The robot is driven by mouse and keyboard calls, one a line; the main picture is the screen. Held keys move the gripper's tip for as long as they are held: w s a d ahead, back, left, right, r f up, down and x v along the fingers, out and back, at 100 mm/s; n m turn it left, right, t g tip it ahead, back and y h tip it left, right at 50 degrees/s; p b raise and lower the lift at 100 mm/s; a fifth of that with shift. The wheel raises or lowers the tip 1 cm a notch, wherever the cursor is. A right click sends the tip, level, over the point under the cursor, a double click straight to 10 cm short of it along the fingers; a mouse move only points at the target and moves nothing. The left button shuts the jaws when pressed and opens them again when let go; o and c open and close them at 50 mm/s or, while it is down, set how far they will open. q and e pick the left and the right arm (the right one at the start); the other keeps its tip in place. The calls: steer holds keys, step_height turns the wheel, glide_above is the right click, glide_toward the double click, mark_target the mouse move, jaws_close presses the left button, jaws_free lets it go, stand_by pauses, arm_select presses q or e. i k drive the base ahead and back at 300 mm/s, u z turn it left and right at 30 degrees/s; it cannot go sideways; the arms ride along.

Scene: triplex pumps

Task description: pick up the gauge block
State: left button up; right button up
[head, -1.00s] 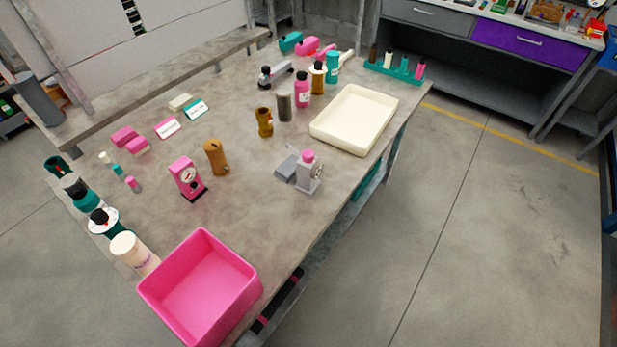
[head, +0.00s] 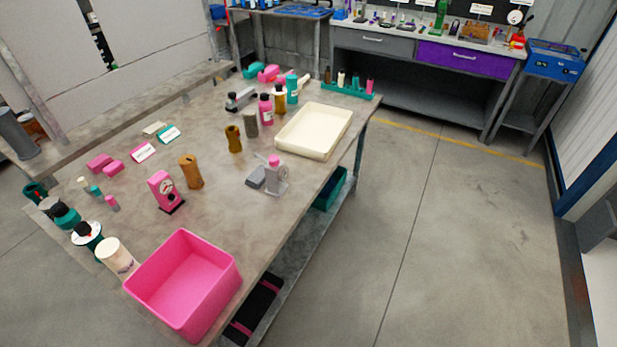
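Two block-like things with round dials stand on the table (head: 235,215); I cannot tell for certain which one is the gauge block. One is an upright pink block with a dial (head: 162,188) on a dark base, at the middle left. The other is a grey body with a pink top and a dial (head: 275,180), near the right edge, with a flat grey piece (head: 256,177) beside it. Neither gripper shows in the head view.
A pink bin (head: 222,287) stands at the table's near corner and a cream tray (head: 325,130) near the right edge. Bottles and brown cylinders (head: 191,172) stand between them. The floor (head: 430,240) right of the table is clear. A grey workbench with a purple drawer (head: 463,57) stands behind.

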mark_target(276, 176)
steer(key=z, duration=1.1)
steer(key=i, duration=3.65)
steer(key=u, duration=3.2)
